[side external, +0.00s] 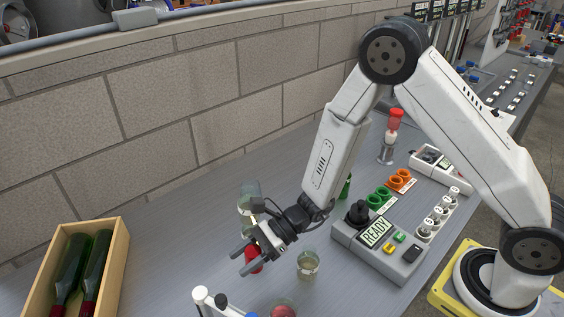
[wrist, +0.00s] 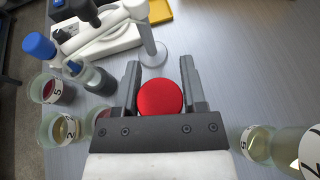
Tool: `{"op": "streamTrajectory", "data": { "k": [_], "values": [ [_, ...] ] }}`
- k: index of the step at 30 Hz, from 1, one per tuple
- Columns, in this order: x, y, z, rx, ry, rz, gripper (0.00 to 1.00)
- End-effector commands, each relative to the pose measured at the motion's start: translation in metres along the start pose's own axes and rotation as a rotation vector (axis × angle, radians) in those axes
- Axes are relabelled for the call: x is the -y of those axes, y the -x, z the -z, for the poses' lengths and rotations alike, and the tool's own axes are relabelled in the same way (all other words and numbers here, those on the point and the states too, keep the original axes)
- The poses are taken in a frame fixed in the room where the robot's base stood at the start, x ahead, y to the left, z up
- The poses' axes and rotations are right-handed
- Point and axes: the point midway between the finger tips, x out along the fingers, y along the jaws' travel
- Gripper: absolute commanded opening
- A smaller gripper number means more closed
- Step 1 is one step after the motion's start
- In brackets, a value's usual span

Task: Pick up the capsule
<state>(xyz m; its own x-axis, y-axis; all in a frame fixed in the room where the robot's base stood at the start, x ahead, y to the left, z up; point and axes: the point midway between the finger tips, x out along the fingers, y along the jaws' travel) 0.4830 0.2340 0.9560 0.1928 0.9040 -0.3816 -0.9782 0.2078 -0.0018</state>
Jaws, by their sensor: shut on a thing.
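The capsule (wrist: 160,98) is red, with a round end facing the camera in the wrist view. It sits between the two dark fingers of my gripper (wrist: 160,68), close to the palm. In the side external view the red capsule (side external: 254,262) shows partly behind the fingers of my gripper (side external: 243,258), low near the grey bench. My gripper is shut on it. Part of the capsule is hidden by the fingers, and I cannot tell whether it touches the bench.
A glass (side external: 308,265) stands right of my gripper; glass vessels (side external: 249,190) stand behind it. Numbered cups (wrist: 58,128) and a white stand (wrist: 100,35) are at left in the wrist view. A READY device (side external: 378,245) and a wooden bottle crate (side external: 112,262) flank the work.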

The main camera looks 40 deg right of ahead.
Motion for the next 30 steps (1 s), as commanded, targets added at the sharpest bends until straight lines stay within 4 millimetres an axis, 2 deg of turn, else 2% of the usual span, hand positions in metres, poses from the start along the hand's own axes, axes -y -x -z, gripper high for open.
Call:
{"op": "streamTrajectory", "data": {
  "k": [6, 15, 21, 30],
  "values": [
    [-0.029, 0.027, -0.005, -0.002, -0.003, 0.001, 0.39],
    [-0.056, 0.052, -0.011, -0.001, -0.003, 0.001, 0.39],
    [-0.064, 0.059, -0.013, -0.001, -0.001, 0.0, 0.39],
    [-0.066, 0.061, -0.013, -0.001, -0.001, -0.001, 0.39]
  ]
}}
